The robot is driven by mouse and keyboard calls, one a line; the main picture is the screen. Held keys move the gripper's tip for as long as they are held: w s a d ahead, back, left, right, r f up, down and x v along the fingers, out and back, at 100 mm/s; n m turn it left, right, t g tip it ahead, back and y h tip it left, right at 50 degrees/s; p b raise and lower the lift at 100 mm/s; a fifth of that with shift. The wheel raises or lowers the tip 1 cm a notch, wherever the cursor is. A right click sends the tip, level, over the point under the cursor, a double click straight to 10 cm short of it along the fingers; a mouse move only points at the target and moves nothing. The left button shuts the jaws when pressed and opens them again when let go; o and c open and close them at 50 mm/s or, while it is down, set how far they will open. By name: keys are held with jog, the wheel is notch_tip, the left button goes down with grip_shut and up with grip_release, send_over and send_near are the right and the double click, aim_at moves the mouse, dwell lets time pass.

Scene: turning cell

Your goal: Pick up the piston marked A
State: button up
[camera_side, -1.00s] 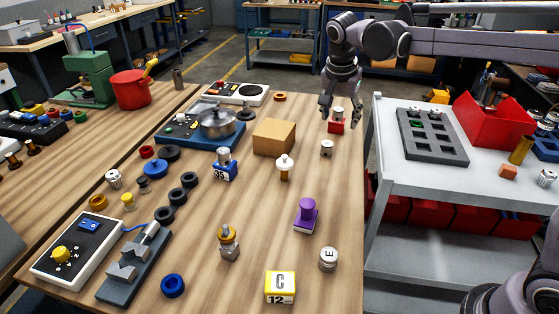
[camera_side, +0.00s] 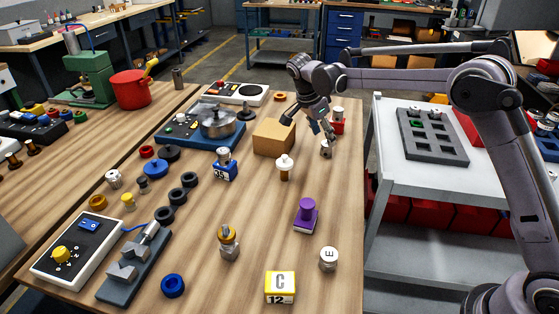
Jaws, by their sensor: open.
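A small silver piston (camera_side: 326,153) stands on the wooden table, in front of the red block. Its marking is too small to read, and my gripper partly covers it. A silver piston marked E (camera_side: 328,259) stands nearer the camera. Another small metal cylinder (camera_side: 113,179) stands at the left; its marking is unreadable. I cannot make out a letter A on any of them. My gripper (camera_side: 312,130) is open, tilted, with one finger close to the first piston and the other near the cardboard box. Whether it touches either is unclear.
The cardboard box (camera_side: 272,139) stands left of my gripper and the red block (camera_side: 338,122) behind it. A grey tray (camera_side: 430,150) lies on the right cart.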

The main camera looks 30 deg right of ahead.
aim_at(327, 149)
jog(key=shift+x, duration=2.8)
jog(key=shift+w+d, duration=0.1)
jog(key=shift+w, duration=0.05)
grip_shut()
